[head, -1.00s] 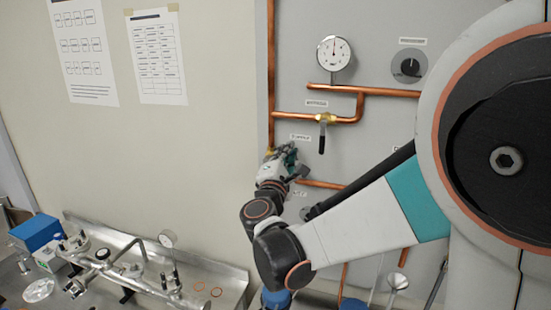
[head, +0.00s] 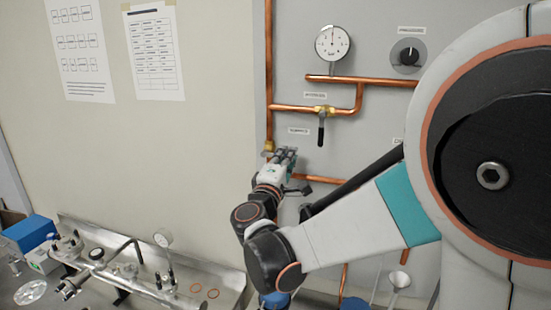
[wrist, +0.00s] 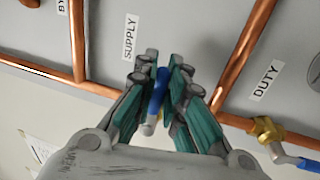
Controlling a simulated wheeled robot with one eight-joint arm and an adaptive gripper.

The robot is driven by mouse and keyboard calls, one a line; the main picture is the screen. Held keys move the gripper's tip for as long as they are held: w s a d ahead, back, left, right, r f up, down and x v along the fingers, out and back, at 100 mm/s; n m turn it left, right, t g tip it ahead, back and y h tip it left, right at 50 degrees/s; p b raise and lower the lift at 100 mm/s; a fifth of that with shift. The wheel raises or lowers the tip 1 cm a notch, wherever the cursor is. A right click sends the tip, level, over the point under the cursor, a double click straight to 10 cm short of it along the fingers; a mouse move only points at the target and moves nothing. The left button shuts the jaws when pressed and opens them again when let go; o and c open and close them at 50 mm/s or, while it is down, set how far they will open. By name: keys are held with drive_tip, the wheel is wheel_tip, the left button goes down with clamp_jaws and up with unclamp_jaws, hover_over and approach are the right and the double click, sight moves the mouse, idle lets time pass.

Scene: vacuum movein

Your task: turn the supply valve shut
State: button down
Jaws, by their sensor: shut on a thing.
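The supply valve's blue lever (wrist: 157,92) shows in the wrist view beside the "SUPPLY" label (wrist: 130,38). My gripper (wrist: 167,72) is shut on this lever, with one teal and grey finger on each side. The lever's end sticks out between the fingers toward the camera. The valve body is hidden behind the fingers. In the head view my gripper (head: 286,155) is at the panel, just below the supply label (head: 299,131), and covers the valve.
Above is another valve with a black lever (head: 321,130); a gauge (head: 332,43) and knob (head: 407,53) sit higher. A brass valve (wrist: 264,130) with a blue lever is by the "DUTY" label (wrist: 265,80). Copper pipes (wrist: 250,45) flank my gripper. A metal bench (head: 205,270) stands lower left.

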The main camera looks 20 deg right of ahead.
drive_tip(key=shift+f, duration=0.1)
drive_tip(key=c, duration=1.6)
unclamp_jaws()
drive_tip(key=shift+s, duration=0.1)
drive_tip(key=shift+c, duration=0.2)
drive_tip(key=shift+r, duration=0.2)
wheel_tip(320, 180, up, 10)
drive_tip(key=shift+f, duration=0.15)
drive_tip(key=shift+c, duration=0.6)
